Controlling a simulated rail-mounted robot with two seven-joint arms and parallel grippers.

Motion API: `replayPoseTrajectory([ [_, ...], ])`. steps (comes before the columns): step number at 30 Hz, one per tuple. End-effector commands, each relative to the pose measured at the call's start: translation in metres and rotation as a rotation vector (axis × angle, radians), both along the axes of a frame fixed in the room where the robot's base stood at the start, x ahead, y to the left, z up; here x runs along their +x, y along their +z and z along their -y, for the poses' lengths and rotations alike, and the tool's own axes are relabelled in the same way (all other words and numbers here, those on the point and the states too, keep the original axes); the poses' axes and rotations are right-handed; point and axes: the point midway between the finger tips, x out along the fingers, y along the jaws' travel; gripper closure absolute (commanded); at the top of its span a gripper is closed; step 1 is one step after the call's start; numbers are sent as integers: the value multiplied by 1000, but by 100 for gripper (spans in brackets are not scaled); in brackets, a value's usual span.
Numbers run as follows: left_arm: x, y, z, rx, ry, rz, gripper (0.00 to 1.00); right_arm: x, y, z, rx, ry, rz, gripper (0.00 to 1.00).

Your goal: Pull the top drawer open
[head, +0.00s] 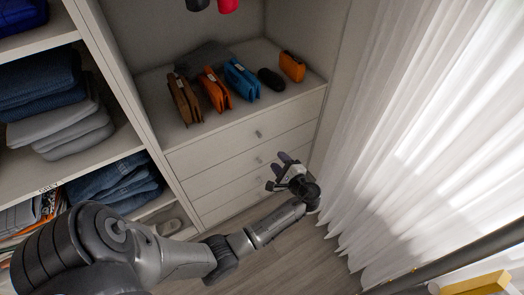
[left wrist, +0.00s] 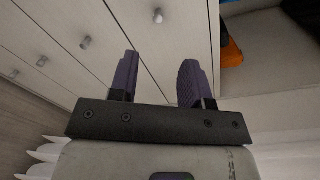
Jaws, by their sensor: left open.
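The top drawer (head: 240,137) is a pale front under the shelf with the bags, with one small round knob (head: 258,133). It looks shut, flush with the drawers below. In the left wrist view the top drawer's knob (left wrist: 158,15) is ahead of the fingers, near the top edge. My left gripper (head: 280,163) has dark purple fingers and is in front of the lower drawers, right of and below the top knob. In the left wrist view the left gripper (left wrist: 157,75) is open, with nothing between its fingers and apart from the knob. My right gripper is not in view.
Several pouches, such as a blue one (head: 241,80), stand on the shelf above the drawers. White curtains (head: 400,130) hang close at the right. Folded clothes (head: 60,105) fill the cubbies at the left. Wooden floor (head: 290,262) is clear below.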

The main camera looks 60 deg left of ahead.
Motion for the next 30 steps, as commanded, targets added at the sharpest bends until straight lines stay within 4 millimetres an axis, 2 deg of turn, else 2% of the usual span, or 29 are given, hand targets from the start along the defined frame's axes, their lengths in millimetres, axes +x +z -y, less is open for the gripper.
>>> replayPoseTrajectory([
  [1, 4, -13, -1, 16, 3, -11, 56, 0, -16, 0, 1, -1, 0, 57],
  [3, 8, -15, -1, 34, 5, -24, 56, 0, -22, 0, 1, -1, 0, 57],
  [11, 13, -19, -13, 64, 8, -46, 56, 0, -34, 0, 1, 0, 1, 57],
  [24, 12, -20, -91, 64, 9, -44, 56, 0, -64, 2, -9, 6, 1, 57],
  [30, 12, -19, -119, 64, 8, -46, 56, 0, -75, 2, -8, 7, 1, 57],
])
